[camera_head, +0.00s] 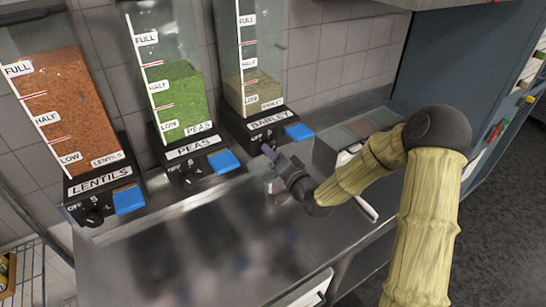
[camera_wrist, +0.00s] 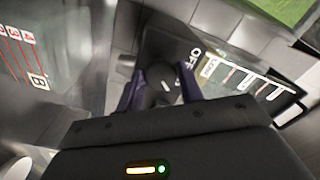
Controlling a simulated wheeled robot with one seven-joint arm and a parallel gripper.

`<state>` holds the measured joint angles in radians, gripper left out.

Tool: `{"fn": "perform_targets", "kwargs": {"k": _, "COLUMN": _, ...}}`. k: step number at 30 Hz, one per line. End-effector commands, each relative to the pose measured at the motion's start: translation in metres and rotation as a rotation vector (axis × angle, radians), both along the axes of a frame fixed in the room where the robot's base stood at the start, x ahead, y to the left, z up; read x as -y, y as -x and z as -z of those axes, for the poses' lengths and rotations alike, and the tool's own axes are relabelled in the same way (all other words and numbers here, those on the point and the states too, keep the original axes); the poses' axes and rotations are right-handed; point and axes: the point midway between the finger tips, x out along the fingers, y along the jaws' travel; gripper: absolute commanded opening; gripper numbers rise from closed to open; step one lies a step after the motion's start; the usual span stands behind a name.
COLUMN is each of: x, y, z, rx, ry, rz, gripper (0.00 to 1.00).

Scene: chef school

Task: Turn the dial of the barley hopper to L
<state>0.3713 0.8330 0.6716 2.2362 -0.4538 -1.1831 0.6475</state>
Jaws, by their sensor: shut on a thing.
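My gripper (camera_head: 268,152) is at the front of that base. In the wrist view its purple fingers (camera_wrist: 160,90) are shut on the round black dial (camera_wrist: 160,75), one on each side. A short white mark shows on the dial. The letters OFF stand to its right in that view. The S and L letters cannot be made out there.
The peas hopper (camera_head: 176,92) and the lentils hopper (camera_head: 60,105) stand to the left with their own dials and blue pads. A steel counter (camera_head: 190,240) lies below, mostly clear.

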Motion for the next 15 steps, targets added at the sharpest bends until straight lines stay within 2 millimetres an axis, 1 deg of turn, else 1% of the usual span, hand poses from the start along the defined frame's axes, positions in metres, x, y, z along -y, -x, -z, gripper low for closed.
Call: {"fn": "perform_targets", "kwargs": {"k": 15, "x": 0.0005, "y": 0.0002, "z": -0.0017, "rx": -0.277, "ry": -0.407, "rz": 0.002, "gripper": 0.14}}
